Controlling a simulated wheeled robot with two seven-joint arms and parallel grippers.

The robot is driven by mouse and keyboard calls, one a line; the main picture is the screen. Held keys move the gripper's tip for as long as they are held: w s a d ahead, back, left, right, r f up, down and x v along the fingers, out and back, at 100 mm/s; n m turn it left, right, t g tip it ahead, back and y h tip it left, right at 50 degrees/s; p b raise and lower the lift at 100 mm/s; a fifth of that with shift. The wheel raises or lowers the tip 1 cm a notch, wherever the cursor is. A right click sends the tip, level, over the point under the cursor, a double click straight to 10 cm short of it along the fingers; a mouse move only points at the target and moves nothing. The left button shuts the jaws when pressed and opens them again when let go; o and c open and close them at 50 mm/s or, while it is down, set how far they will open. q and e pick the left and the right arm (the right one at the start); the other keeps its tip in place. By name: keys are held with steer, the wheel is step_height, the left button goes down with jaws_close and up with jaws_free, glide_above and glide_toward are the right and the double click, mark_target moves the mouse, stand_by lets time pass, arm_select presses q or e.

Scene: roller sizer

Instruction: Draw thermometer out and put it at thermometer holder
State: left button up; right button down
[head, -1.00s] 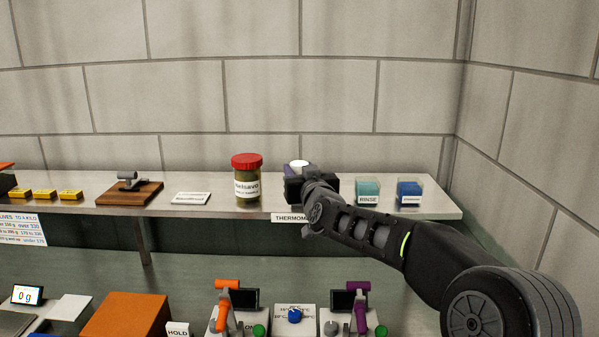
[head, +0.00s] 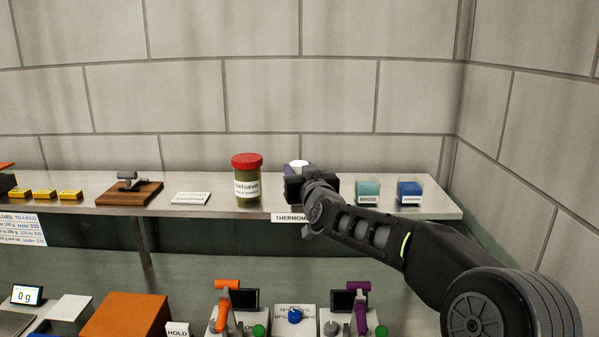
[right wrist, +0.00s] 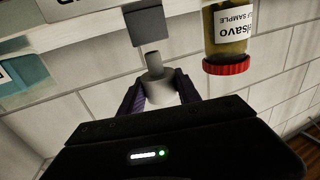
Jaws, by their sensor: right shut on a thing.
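My right gripper (head: 300,178) is over the shelf, behind the label reading "THERMOM…" (head: 289,218), and its wrist hides most of what is there. A pale round top (head: 299,164) shows just above it. In the right wrist view, my right gripper (right wrist: 160,94) is shut on the thermometer (right wrist: 155,68), a grey stepped cylinder between the dark fingers. A grey block (right wrist: 147,24), perhaps part of the thermometer holder, lies in line with its narrow end. I cannot tell whether they touch. My left gripper is not in view.
A red-lidded sample jar (head: 246,180) stands close left of the gripper. The rinse cup (head: 367,190) and a blue cup (head: 409,192) stand to its right. A wooden board (head: 128,193) is farther left on the shelf (head: 222,208). Orange and purple levers stand below.

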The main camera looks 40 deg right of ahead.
steer(key=shift+f+b, duration=1.95)
steer(key=shift+f, duration=0.05)
steer(key=c, duration=0.8)
jaws_free()
steer(key=shift+o, duration=0.2)
steer(key=shift+s+a, duration=0.1)
steer(key=shift+s, duration=0.1)
steer(key=b+v, duration=0.2)
steer(key=v, duration=0.5)
steer(key=shift+s, duration=0.2)
